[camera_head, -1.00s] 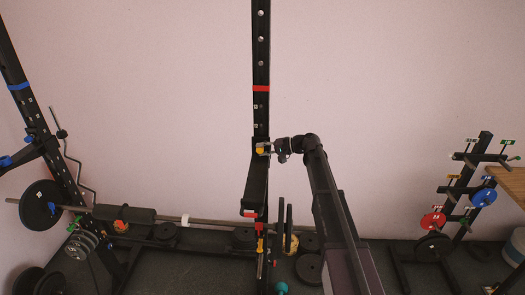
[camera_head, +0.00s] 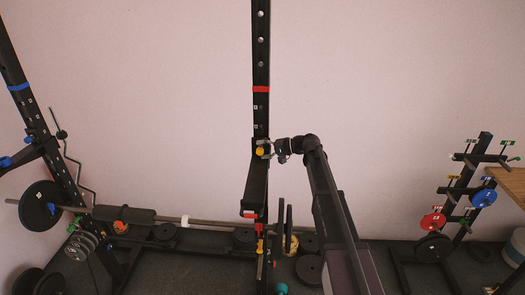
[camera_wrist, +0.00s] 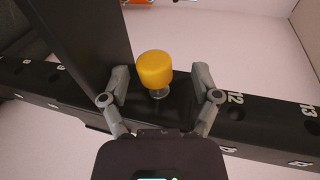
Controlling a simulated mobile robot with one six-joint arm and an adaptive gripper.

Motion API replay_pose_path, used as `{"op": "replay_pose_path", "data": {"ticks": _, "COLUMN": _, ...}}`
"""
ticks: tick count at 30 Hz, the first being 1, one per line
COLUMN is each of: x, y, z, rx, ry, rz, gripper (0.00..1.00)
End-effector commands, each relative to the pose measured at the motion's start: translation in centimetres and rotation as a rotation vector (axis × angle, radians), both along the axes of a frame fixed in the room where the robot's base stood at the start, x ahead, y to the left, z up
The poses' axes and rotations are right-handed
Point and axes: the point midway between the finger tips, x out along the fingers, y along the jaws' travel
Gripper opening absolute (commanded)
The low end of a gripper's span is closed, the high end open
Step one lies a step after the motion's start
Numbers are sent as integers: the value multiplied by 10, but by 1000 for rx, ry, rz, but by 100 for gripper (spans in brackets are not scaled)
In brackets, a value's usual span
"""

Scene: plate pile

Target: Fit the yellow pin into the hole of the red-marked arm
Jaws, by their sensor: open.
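The yellow pin (camera_head: 260,151) has a round yellow knob and a short metal shank. It sits at the black bracket of the red-marked arm (camera_head: 256,185), where that arm meets the upright. In the wrist view the yellow knob (camera_wrist: 154,68) stands out from the black surface, with part of its shank showing; how deep the shank goes is hidden. My gripper (camera_head: 269,149) is open beside the pin. In the wrist view its fingers (camera_wrist: 160,86) stand apart on both sides of the pin, with gaps to the knob.
The black upright (camera_head: 261,60) has holes and a red band. A barbell (camera_head: 205,222) lies low behind the arm. A blue-banded upright (camera_head: 35,115) stands at left, a plate rack (camera_head: 465,180) at right. The wall area between is clear.

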Motion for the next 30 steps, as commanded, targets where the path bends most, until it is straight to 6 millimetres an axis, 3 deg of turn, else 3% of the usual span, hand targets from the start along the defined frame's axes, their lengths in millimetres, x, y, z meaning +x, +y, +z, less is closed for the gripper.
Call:
{"op": "replay_pose_path", "data": {"ticks": 13, "x": -13, "y": 0, "z": 0, "rx": 0, "ry": 0, "rz": 1, "gripper": 80}}
{"op": "replay_pose_path", "data": {"ticks": 30, "x": -79, "y": 2, "z": 0, "rx": 0, "ry": 0, "rz": 1, "gripper": 80}}
